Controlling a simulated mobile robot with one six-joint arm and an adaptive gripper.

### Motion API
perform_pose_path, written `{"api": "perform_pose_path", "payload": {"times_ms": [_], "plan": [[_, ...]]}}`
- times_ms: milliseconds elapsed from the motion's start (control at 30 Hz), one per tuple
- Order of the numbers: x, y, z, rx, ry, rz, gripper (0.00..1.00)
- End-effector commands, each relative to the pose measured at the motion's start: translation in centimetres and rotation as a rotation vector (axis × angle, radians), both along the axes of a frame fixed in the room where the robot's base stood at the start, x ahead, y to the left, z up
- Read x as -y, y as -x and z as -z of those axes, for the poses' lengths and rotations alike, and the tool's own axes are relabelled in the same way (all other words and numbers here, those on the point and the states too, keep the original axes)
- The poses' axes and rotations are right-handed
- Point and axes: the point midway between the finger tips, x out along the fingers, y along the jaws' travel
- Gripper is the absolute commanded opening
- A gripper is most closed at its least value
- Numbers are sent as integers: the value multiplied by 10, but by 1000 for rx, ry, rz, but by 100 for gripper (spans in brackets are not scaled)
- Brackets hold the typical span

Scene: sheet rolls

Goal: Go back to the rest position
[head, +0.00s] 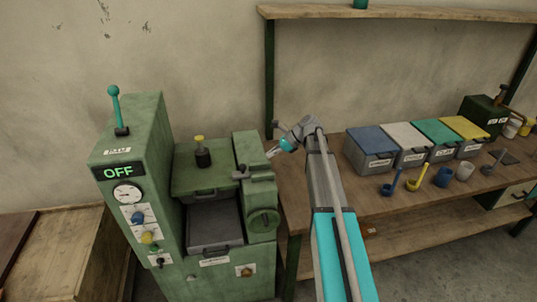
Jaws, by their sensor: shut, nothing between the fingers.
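My gripper (273,152) is at the end of my arm, which reaches up from the bottom of the head view. Its fingers are small in the picture and appear shut with nothing between them. They point left, close to the right side of the green machine (150,140). I cannot tell whether they touch it. The machine's display reads OFF (119,171). A teal-knobbed lever (115,104) stands up on its top left.
A wooden workbench (345,205) stands at the right with blue, white, green and yellow-lidded boxes (370,149). Several small cups and ladles (443,177) stand in front of them. A wall shelf (400,11) hangs above. A wooden crate (70,250) stands at the lower left.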

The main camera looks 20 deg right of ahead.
Motion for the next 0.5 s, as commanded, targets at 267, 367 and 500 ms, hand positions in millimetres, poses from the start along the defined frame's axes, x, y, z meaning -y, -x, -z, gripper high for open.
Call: {"api": "perform_pose_path", "payload": {"times_ms": [267,367,500], "plan": [[-2,2,1,5,5,-6,0],[-6,8,3,22,26,-31,0],[-20,27,11,76,96,-113,0]]}}
